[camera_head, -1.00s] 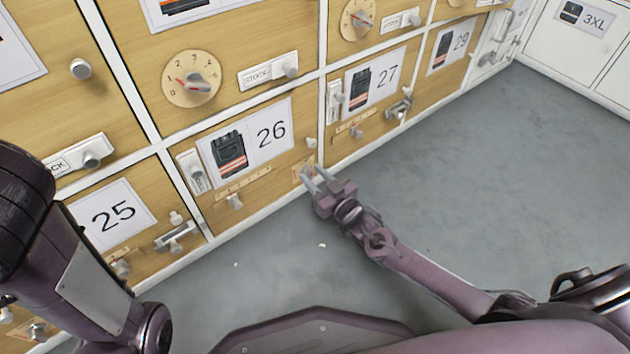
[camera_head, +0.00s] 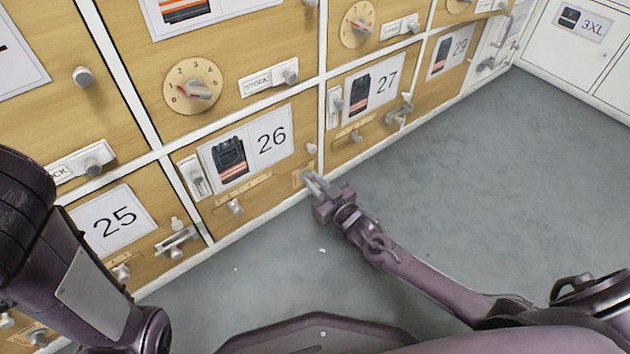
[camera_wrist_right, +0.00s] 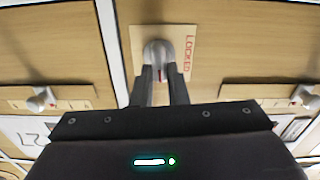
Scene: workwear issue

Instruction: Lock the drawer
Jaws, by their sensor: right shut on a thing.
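Drawer 26 (camera_head: 285,180) is a wooden front with a picture card, low in the bank, and appears closed. At its lower right corner is a small lock plate (camera_head: 297,180). In the right wrist view the plate (camera_wrist_right: 188,35) reads LOCKED in red beside a grey turn knob (camera_wrist_right: 158,50). The knob lies along the picture's vertical, with a red mark near the fingers. My right gripper (camera_head: 312,181) is shut on this knob; its fingers (camera_wrist_right: 160,88) flank its near end and hide part of it. My left arm shows at the left, but its gripper is out of view.
Drawer 25 (camera_head: 150,255) is at the left and drawer 27 (camera_head: 345,140) at the right, both with protruding latches. A numbered dial (camera_head: 193,87) sits above. White lockers (camera_head: 570,50) stand at the far right. The grey floor (camera_head: 470,180) is clear.

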